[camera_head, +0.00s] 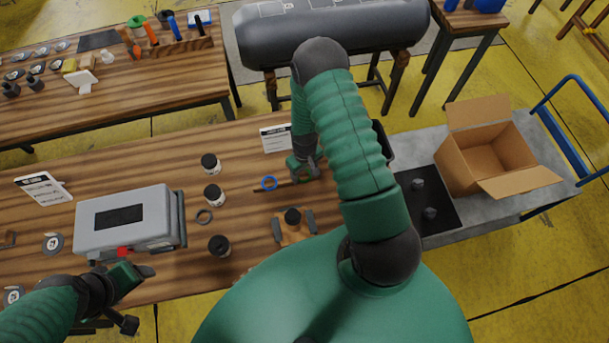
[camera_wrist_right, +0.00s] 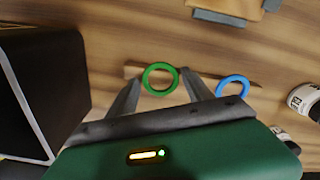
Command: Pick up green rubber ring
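The green rubber ring (camera_wrist_right: 160,79) shows in the right wrist view, on or just above a thin wooden strip (camera_wrist_right: 135,72) on the wood table. My right gripper (camera_wrist_right: 158,88) is open, with one finger on each side of the ring; I cannot tell whether they touch it. In the head view my right gripper (camera_head: 300,180) is low over the table and hides the green ring. A blue ring (camera_wrist_right: 233,86) lies just right of the fingers in the wrist view and shows in the head view too (camera_head: 269,183). My left gripper (camera_head: 140,273) is near the grey box, its fingers unclear.
A grey box (camera_head: 130,218) is farther left. A black bin (camera_wrist_right: 45,90) is close beside my right gripper. A cart with a cardboard box (camera_head: 485,155) is at the right.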

